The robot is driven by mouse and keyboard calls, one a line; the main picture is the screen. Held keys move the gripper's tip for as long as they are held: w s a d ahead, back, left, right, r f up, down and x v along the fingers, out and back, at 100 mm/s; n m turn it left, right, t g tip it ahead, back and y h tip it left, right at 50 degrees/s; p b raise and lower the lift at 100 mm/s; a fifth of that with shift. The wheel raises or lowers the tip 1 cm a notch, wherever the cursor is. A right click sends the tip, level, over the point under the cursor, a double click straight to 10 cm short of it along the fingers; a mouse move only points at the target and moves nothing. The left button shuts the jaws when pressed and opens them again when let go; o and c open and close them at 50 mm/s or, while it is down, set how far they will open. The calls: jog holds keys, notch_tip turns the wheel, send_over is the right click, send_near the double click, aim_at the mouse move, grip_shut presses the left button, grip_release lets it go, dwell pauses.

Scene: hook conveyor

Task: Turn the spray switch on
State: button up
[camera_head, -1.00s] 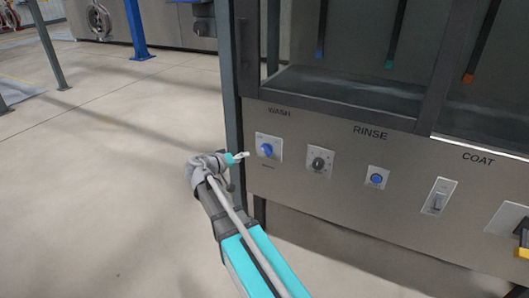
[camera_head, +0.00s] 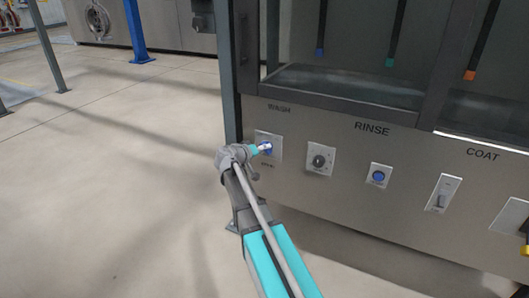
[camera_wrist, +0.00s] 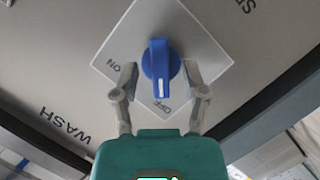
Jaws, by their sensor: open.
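The blue rotary knob (camera_wrist: 161,62) sits on a white square plate (camera_wrist: 190,30) under the WASH label. In the wrist view the plate reads ON at left and OFF at lower right, and the knob's white mark points down near OFF. My gripper (camera_wrist: 160,82) is open, with one finger on each side of the knob; I cannot tell whether they touch it. In the head view my gripper (camera_head: 267,147) is in front of the WASH plate (camera_head: 275,140) and partly hides the knob.
To the right on the same steel panel are a dark dial (camera_head: 319,160), a blue button (camera_head: 378,177), a lever switch (camera_head: 441,195) and a yellow part (camera_head: 527,250) at the edge. A dark upright post (camera_head: 231,80) stands left of the plate. Open floor lies left.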

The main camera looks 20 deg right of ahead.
jog(key=shift+w+d+f, duration=0.2)
jog(key=shift+w+d, duration=0.05)
jog(key=shift+d, duration=0.4)
